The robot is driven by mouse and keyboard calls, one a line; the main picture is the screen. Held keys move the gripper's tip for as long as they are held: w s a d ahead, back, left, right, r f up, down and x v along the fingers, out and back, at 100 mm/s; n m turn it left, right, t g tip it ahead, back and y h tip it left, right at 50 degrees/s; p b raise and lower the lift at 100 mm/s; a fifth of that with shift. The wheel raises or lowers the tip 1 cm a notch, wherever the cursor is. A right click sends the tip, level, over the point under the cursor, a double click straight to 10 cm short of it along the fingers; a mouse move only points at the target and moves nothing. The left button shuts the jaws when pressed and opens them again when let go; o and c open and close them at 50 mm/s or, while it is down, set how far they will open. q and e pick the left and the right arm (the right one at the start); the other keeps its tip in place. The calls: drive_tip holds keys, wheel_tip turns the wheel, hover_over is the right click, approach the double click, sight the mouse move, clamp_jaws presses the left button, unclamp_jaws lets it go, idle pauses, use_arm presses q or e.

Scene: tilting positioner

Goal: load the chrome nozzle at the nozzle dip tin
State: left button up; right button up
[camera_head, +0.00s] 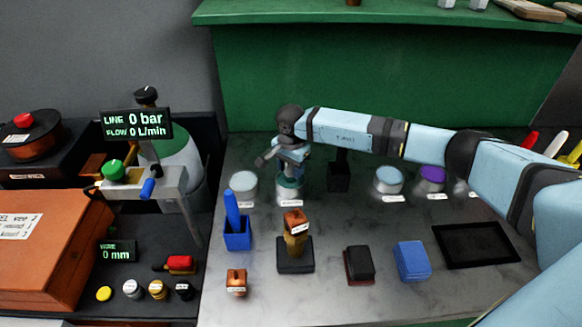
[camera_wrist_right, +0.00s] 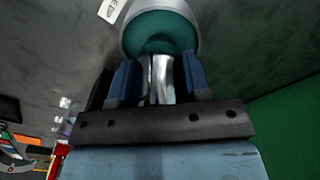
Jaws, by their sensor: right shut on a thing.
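My right gripper (camera_head: 290,165) reaches in from the right, over a round tin with green inside (camera_head: 290,192). In the right wrist view, its two blue fingers (camera_wrist_right: 160,80) are shut on the shiny chrome nozzle (camera_wrist_right: 161,72). The nozzle's far end lies against the green inside of the pale-rimmed tin (camera_wrist_right: 160,32). I cannot tell whether it touches the green or is just above it. The tin's label is too small to read. In the head view the nozzle is hidden by the gripper. My left gripper is not in view.
A white-topped tin (camera_head: 243,184) stands left of the green one, a pale tin (camera_head: 389,178) and a purple tin (camera_head: 432,177) to the right. A blue holder (camera_head: 237,236), a copper-topped block (camera_head: 295,252) and a black tray (camera_head: 440,262) are nearer.

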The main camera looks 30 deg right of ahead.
idle(0.3)
drive_tip(key=shift+r+p, duration=1.4)
drive_tip(key=shift+r, duration=2.1)
